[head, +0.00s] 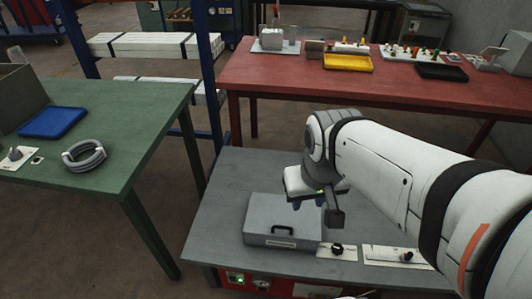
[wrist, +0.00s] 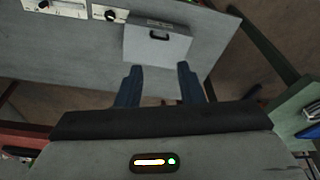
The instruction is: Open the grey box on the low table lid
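The grey box (head: 282,222) sits on the low grey table (head: 213,218), its lid down and a dark handle on its top. In the wrist view the box (wrist: 157,44) is at the upper middle, beyond the fingertips, with the handle visible. My gripper (head: 309,203) hangs above the right back part of the box. In the wrist view its two blue fingers (wrist: 160,68) are spread apart with nothing between them. The gripper looks apart from the box.
Panels with black knobs (head: 337,250) lie right of the box. A green table (head: 110,150) with a blue tray (head: 52,122) and a coiled grey hose (head: 84,155) stands left. A red table (head: 300,92) with trays stands behind. The low table's left side is clear.

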